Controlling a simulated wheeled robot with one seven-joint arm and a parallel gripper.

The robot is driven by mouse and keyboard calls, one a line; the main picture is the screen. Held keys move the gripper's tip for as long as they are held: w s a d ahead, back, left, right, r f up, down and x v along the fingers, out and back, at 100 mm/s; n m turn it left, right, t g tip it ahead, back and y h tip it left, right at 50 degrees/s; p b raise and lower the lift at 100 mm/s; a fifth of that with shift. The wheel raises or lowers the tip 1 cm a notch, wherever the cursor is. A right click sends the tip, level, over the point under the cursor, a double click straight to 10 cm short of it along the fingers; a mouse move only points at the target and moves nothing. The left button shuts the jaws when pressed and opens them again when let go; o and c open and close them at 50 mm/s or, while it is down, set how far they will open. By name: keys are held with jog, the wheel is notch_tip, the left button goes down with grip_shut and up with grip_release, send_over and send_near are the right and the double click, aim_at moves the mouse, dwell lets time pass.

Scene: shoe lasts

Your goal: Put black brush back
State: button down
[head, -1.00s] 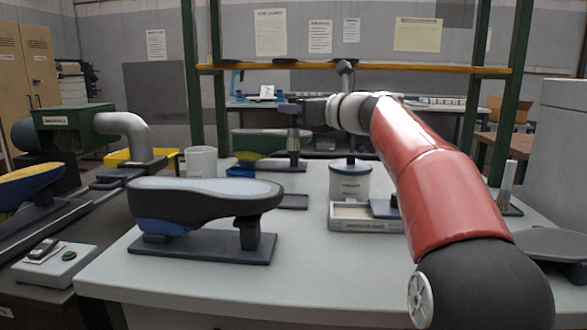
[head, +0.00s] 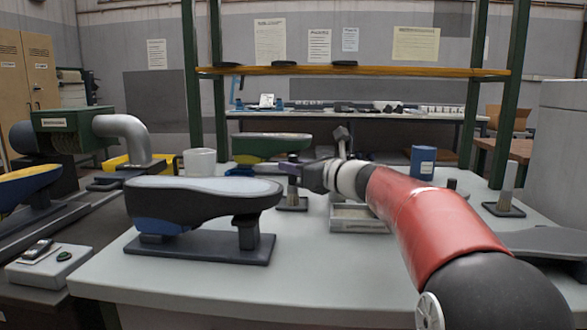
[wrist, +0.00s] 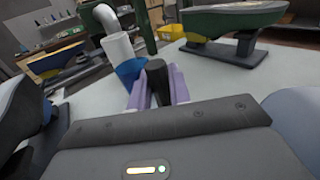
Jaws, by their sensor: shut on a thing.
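My gripper (head: 293,171) is shut on the black brush (head: 293,187), whose dark handle (wrist: 157,76) stands between the purple fingers in the wrist view. The brush is upright. In the head view its pale lower part reaches down to a flat dark base (head: 291,204) low over or on the table. I cannot tell whether the base touches the tabletop. The gripper hides part of the handle.
A shoe last on a stand (head: 205,190) is close at left. A grey tray (head: 357,222) lies right of the brush. A green last (head: 270,146) and white cup (head: 200,161) stand behind. Another brush (head: 508,176) and blue can (head: 423,162) are at right.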

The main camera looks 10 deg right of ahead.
jog(key=c, duration=1.3)
grip_release()
jog(key=b+v, duration=0.1)
jog(key=v, duration=1.1)
